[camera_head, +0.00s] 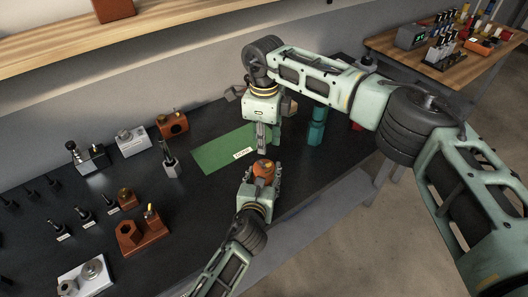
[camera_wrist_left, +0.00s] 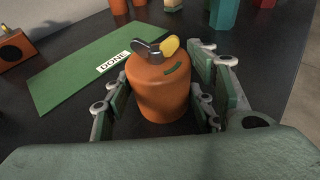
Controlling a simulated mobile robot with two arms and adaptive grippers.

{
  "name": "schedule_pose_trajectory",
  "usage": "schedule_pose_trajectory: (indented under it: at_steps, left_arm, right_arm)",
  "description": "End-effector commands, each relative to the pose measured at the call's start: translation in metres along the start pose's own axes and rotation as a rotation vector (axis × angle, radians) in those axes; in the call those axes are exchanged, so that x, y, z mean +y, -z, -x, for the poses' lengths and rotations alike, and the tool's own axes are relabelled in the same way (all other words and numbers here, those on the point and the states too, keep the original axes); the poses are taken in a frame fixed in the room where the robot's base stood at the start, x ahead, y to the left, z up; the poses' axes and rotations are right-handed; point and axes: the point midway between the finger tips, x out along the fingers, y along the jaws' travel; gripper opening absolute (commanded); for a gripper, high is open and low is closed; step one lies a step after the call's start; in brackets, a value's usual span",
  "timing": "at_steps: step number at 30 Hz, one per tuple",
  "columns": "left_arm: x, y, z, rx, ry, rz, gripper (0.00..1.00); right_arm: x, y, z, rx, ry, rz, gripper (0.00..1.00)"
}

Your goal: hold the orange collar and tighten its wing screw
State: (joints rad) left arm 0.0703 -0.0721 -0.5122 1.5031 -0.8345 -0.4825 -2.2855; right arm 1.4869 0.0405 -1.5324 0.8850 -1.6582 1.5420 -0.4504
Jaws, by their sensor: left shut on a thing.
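The orange collar (camera_head: 264,169) stands upright between the fingers of my left gripper (camera_head: 263,178), which is shut on it. In the left wrist view the collar (camera_wrist_left: 160,95) sits between both finger pads of my left gripper (camera_wrist_left: 160,110). Its wing screw (camera_wrist_left: 156,50), with one grey wing and one yellow wing, is on top, and a dark green mark shows on the collar's upper side. My right gripper (camera_head: 263,148) points down just behind the collar in the head view; its finger spread is unclear. It does not show in the left wrist view.
A green mat (camera_head: 215,154) labelled DONE lies behind the collar. A teal post (camera_head: 317,126) stands right of it. Orange and grey blocks, including a block with a hexagonal hole (camera_head: 142,234), stand at the left. The dark bench top between them and my left gripper is mostly clear.

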Motion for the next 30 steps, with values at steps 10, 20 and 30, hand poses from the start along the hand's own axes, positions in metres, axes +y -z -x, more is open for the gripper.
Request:
schedule_pose_trajectory:
  at_steps: [10,20,30]
  left_arm:
    - [0.000,0.001,0.000,0.002,0.000,-0.001,0.16]
    - [0.000,0.001,0.000,0.002,0.000,-0.001,0.16]
    - [0.000,0.001,0.000,0.001,-0.001,-0.001,0.16]
  right_arm:
    - [0.000,0.000,0.049,0.000,-0.001,0.000,0.24]
    - [0.000,0.000,0.052,0.000,-0.001,0.000,0.23]
    - [0.012,-0.002,0.043,0.018,0.027,-0.209,0.00]
